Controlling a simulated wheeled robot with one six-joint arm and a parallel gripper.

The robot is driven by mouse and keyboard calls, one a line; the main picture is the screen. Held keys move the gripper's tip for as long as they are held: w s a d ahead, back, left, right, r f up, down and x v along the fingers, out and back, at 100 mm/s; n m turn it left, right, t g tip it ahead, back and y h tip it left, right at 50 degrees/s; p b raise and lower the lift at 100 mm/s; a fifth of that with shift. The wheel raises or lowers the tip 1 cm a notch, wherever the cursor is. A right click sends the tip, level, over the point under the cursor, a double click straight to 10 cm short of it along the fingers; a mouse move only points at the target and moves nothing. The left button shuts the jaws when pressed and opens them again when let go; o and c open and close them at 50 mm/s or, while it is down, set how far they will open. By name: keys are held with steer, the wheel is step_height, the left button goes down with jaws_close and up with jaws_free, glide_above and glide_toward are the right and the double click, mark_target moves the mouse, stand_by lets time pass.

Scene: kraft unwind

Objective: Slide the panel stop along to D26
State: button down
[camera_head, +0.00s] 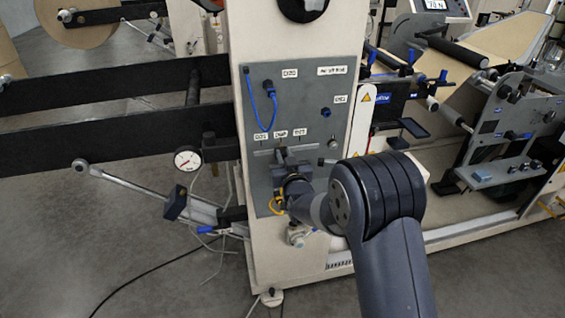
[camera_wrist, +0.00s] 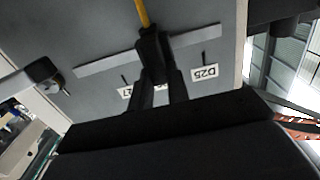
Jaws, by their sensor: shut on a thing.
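My gripper (camera_head: 284,158) is shut at the horizontal rail on the grey panel (camera_head: 262,90). The light rail (camera_head: 262,152) runs under a row of three small labels. The left label, D25 (camera_head: 261,137), the middle label, D26 (camera_head: 280,133), and the right label (camera_head: 299,130) are small here. In the wrist view, which is upside down, my gripper (camera_wrist: 153,50) crosses the rail (camera_wrist: 105,63) between the D25 label (camera_wrist: 205,74) and a label ending in 27 (camera_wrist: 125,93). The panel stop is mostly hidden in my jaws.
A blue cable (camera_head: 256,112) hangs on the panel above the rail's left part. A round knob (camera_head: 332,143) sits right of the rail. A pressure gauge (camera_head: 187,158) and a lever rod (camera_head: 130,180) stand left of the panel.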

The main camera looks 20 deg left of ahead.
steer(key=shift+d, duration=0.1)
steer(key=c, duration=1.4)
jaws_free()
steer(key=shift+o, duration=0.2)
steer(key=b+v, duration=0.2)
steer(key=v, duration=0.8)
steer(key=shift+s, duration=0.3)
steer(key=shift+w+d, duration=0.1)
